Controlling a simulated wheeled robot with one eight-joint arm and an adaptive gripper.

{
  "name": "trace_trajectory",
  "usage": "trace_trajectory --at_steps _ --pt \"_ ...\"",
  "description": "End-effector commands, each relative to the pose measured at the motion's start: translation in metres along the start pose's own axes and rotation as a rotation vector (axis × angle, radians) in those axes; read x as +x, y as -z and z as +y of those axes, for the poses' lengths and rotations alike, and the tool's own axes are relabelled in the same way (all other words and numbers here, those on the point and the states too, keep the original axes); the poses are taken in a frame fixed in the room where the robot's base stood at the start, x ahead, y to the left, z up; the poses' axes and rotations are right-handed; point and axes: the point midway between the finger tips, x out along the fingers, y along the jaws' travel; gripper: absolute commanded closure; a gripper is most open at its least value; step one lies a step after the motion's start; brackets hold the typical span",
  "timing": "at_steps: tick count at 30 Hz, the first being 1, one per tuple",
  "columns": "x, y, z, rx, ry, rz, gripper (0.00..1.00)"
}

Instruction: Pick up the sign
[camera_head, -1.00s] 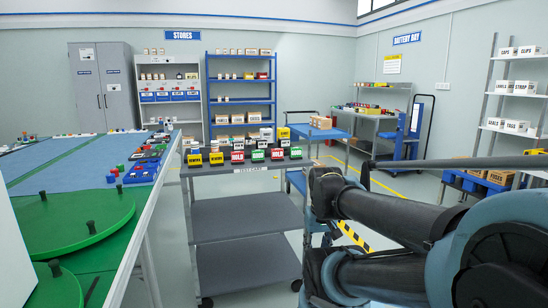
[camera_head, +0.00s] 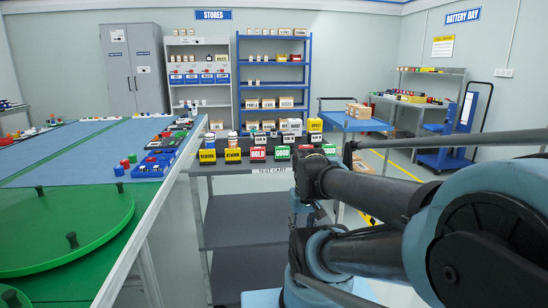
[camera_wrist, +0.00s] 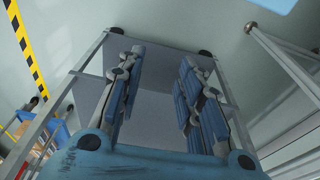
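Several small tent-shaped signs stand in a row on the top of the grey test cart (camera_head: 240,213). From the left come two yellow signs, the first (camera_head: 207,156) and the second (camera_head: 233,155), then a red HOLD sign (camera_head: 257,154) and a green GOOD sign (camera_head: 282,153). A further green sign (camera_head: 329,150) is partly hidden by my arm. Which sign the task means cannot be told. In the wrist view my gripper (camera_wrist: 162,58) is open, with nothing between its fingers, above grey cart shelving. No sign shows there.
A low row of small boxes (camera_head: 290,129) stands behind the signs. Left is a bench with a green turntable (camera_head: 60,230) and a blue top. A blue trolley (camera_head: 352,122) carrying cartons stands behind right. The cart's front top is largely clear.

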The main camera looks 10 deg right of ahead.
Motion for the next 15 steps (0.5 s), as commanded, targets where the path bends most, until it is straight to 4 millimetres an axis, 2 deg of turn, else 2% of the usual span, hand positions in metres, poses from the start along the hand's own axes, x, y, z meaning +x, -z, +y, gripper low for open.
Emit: trace_trajectory --at_steps 7,9,11,15 --pt "0.000 0.000 0.000 0.000 0.000 0.000 0.67" --pt "0.000 0.000 0.000 0.001 0.000 0.000 0.60" --pt "-0.009 -0.005 0.000 0.009 0.000 0.010 0.60" --pt "-0.029 0.013 0.000 0.083 0.000 0.002 0.60"
